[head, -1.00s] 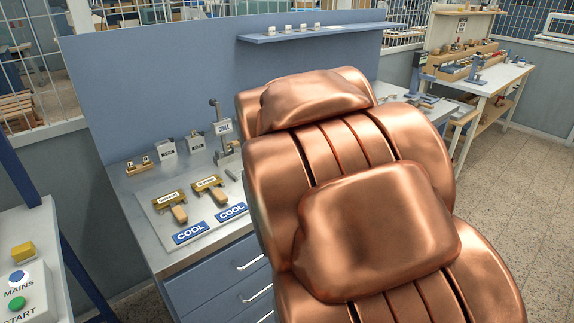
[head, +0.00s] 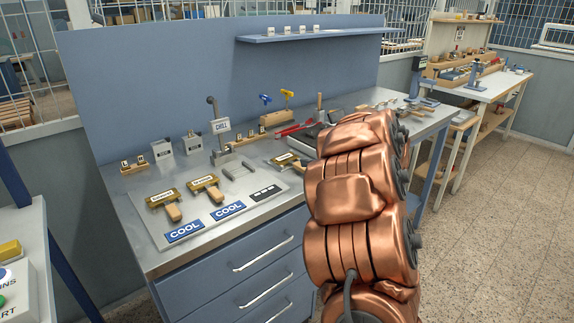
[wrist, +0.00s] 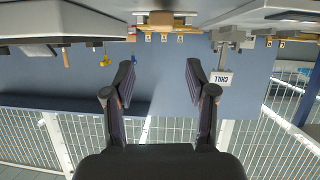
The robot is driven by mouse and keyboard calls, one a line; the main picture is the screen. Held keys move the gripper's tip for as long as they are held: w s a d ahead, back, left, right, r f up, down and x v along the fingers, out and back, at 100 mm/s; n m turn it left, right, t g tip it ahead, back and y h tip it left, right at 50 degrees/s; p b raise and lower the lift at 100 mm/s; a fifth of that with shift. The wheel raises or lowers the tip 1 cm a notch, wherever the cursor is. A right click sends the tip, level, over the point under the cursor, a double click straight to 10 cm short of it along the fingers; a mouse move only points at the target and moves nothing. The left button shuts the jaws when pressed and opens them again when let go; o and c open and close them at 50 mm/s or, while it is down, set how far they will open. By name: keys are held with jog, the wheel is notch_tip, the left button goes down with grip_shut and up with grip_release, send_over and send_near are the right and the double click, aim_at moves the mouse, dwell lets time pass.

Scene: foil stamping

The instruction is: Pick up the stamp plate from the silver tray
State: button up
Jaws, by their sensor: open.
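Two brass plates with wooden handles, one on the left (head: 161,198) and one to its right (head: 204,182), lie on a pale silver tray (head: 157,238) on the bench. A third, similar brass piece (head: 287,158) lies near the tray's far right corner, partly behind my arm. Which one is the stamp plate I cannot tell. The head view shows my copper arm, but not my fingers. In the wrist view, my gripper (wrist: 161,88) is open, with nothing between its fingers. That view is upside down, with the bench along the top and a CHILL sign (wrist: 221,77) beyond the fingers.
Blue COOL labels (head: 184,232) (head: 227,210) lie along the tray's front. A CHILL post (head: 220,126), small grey boxes (head: 192,142) and a wooden block with blue and yellow tools (head: 277,118) stand behind. A blue panel (head: 150,80) backs the bench (head: 150,262).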

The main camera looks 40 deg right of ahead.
aim_at(293, 163)
jog(key=shift+s+a+f+y, duration=0.2)
jog(key=shift+s+f+y, duration=0.1)
jog(key=shift+f+y, duration=0.35)
jog(key=shift+w+f, duration=0.2)
jog(key=shift+w, duration=0.05)
jog(key=shift+d+f+x, duration=0.1)
jog(key=shift+d+x, duration=0.05)
jog(key=shift+x, duration=1.05)
jog(key=shift+d+f+x, duration=0.1)
jog(key=shift+x, duration=1.1)
jog(key=shift+d+f+x, duration=0.1)
jog(key=shift+d+x, duration=0.05)
jog(key=shift+x, duration=1.05)
jog(key=shift+s, duration=0.2)
jog(key=shift+c, duration=0.4)
grip_shut()
